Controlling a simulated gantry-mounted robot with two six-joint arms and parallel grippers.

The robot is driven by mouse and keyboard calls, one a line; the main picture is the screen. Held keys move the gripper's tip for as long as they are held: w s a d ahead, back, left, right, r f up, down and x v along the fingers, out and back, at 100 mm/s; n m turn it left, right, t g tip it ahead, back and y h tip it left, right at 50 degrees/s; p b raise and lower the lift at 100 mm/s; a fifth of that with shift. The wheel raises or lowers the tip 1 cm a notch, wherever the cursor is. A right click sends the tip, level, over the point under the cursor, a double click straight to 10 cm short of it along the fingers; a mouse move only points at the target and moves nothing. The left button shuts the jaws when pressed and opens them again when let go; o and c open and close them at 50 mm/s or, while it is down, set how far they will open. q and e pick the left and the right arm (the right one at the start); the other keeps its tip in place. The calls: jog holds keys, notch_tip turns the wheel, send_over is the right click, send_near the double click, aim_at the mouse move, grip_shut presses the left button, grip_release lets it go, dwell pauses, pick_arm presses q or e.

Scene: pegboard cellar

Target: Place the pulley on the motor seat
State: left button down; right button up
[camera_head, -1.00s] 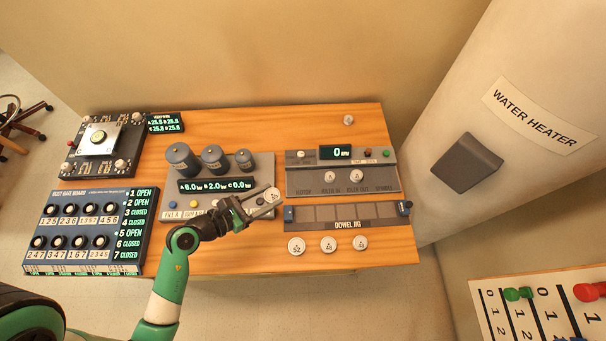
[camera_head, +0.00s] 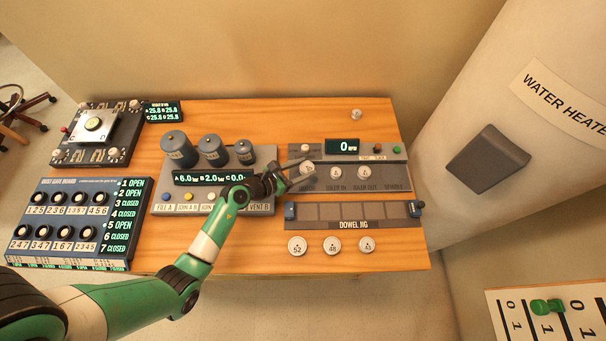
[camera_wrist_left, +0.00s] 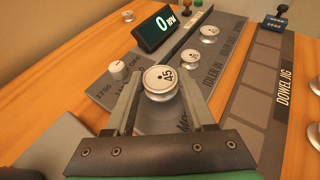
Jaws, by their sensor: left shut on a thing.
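My left gripper (camera_head: 294,174) is shut on a white, grey-rimmed pulley (camera_head: 306,168). The seat itself is hidden below the pulley and fingers. I cannot tell whether the pulley touches the panel. Two similar white discs sit at the idler places, the left one (camera_head: 335,172) and the right one (camera_head: 364,172). My right gripper is out of view.
A display reading 0 (camera_head: 342,145) and a small white knob (camera_head: 305,149) stand behind the pulley. The dowel jig (camera_head: 353,212) lies in front, with three loose white discs, such as the one marked 52 (camera_head: 297,246), nearer the table edge. Grey cylinders (camera_head: 178,150) stand left.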

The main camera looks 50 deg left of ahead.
aim_at(303, 173)
pick_arm(q)
notch_tip(303, 173, down, 3)
jog(key=shift+f+b, duration=0.2)
jog(key=shift+b, duration=0.7)
jog(key=shift+r, duration=0.15)
jog(key=c, duration=0.5)
grip_release()
